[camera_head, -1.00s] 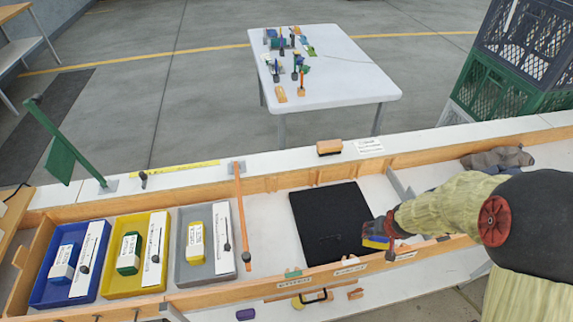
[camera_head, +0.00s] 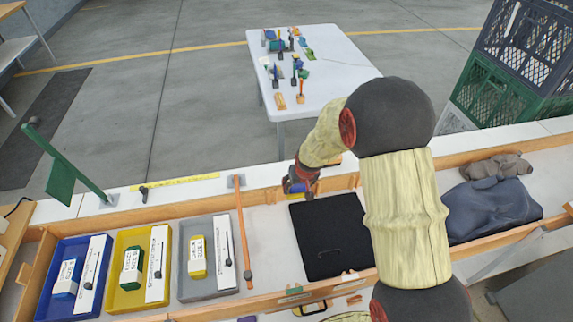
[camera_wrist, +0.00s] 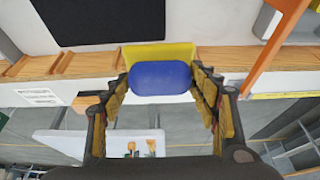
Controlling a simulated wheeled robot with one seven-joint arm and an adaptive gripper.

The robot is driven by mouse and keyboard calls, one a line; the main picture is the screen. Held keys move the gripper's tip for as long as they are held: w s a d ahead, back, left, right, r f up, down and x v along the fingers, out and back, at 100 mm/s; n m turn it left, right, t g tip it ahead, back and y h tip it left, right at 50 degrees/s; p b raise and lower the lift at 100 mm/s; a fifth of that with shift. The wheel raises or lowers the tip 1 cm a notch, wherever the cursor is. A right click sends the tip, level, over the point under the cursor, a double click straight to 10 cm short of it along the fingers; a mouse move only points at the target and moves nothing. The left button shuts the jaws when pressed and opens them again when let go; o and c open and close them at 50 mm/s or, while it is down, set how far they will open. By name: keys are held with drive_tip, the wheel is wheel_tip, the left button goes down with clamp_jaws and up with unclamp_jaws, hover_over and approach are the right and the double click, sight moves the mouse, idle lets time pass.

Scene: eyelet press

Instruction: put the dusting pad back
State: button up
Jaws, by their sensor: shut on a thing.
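My gripper (camera_head: 298,184) is shut on a blue-and-yellow pad, which I take to be the dusting pad. In the wrist view the pad (camera_wrist: 161,78) has a rounded blue face towards me and a yellow part behind it, between the fingers (camera_wrist: 160,95). In the head view I hold it near the back wooden rail, by the back left corner of the black mat (camera_head: 325,235). The mat also shows in the wrist view (camera_wrist: 100,18). I cannot tell whether the pad touches anything beneath.
An orange rod (camera_head: 243,235) lies across the tray left of the mat. Further left are a grey tray (camera_head: 210,290), a yellow tray (camera_head: 137,301) and a blue tray (camera_head: 70,304). A green flag (camera_head: 60,180) stands at the back. Dark cloth (camera_head: 490,208) lies right of my arm.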

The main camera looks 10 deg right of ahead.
drive_tip(key=w+r+p, duration=0.3)
drive_tip(key=w, duration=0.2)
drive_tip(key=w+f, duration=0.2)
drive_tip(key=w, duration=0.2)
drive_tip(key=w+f, duration=0.3)
drive_tip(key=w, duration=0.2)
drive_tip(key=w+f, duration=0.3)
drive_tip(key=w, duration=0.2)
drive_tip(key=shift+d+p, duration=0.1)
drive_tip(key=shift+p, duration=0.2)
drive_tip(key=shift+w+f, duration=0.3)
drive_tip(key=shift+f, duration=0.15)
drive_tip(key=f, duration=0.3)
drive_tip(key=shift+w+f, duration=0.15)
drive_tip(key=shift+w, duration=0.05)
drive_tip(key=shift+s, duration=0.1)
drive_tip(key=o, duration=0.7)
drive_tip(key=shift+f, duration=0.2)
drive_tip(key=o, duration=0.5)
drive_tip(key=shift+r, duration=0.1)
